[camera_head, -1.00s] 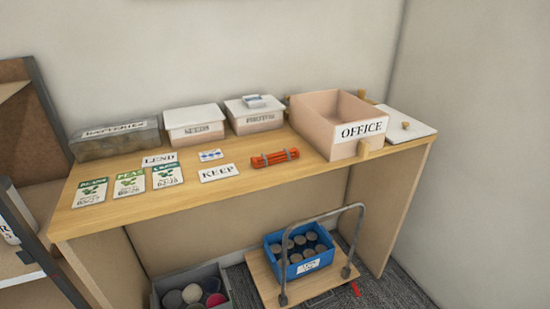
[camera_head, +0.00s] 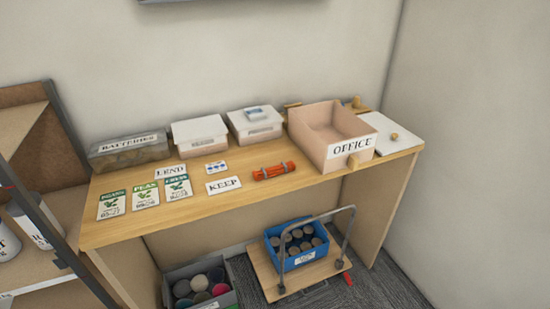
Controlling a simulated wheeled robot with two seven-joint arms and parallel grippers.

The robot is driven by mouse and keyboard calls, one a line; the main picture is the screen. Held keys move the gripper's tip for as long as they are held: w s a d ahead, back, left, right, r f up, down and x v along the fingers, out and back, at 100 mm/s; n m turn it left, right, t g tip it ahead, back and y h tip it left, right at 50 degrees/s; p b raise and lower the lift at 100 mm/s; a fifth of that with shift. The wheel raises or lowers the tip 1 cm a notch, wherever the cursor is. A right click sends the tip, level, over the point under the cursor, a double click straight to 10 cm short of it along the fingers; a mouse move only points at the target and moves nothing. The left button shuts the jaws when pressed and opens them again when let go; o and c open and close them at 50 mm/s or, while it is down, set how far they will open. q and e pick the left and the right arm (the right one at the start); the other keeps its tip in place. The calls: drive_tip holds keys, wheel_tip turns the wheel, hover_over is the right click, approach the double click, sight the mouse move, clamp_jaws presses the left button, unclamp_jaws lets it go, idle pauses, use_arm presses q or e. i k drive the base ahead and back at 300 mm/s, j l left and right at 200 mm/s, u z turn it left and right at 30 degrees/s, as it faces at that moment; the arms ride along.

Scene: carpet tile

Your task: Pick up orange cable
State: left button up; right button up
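The orange cable (camera_head: 273,171) lies as a tied bundle on the wooden table (camera_head: 225,203), with grey bands around it. It sits right of the KEEP card (camera_head: 223,185) and left of the OFFICE box (camera_head: 316,141), apart from both. Nothing covers it. Neither of my grippers shows in the head view.
Behind the cable stand two white-lidded boxes (camera_head: 198,133) (camera_head: 254,123) and a BATTERIES box (camera_head: 128,152). Seed packets (camera_head: 145,195) lie at the left. Below are a cart (camera_head: 265,275) with a blue crate (camera_head: 297,263) and a grey bin (camera_head: 170,299). A shelf (camera_head: 35,225) stands left.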

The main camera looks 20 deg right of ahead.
sight(263, 174)
drive_tip(key=i+j+z, duration=0.2)
drive_tip(key=j, duration=0.15)
drive_tip(key=i+j+z, duration=0.15)
drive_tip(key=j, duration=0.25)
drive_tip(key=i+j+z, duration=0.2)
drive_tip(key=j, duration=0.2)
drive_tip(key=i+j+z, duration=0.2)
drive_tip(key=j, duration=0.2)
drive_tip(key=k, duration=0.1)
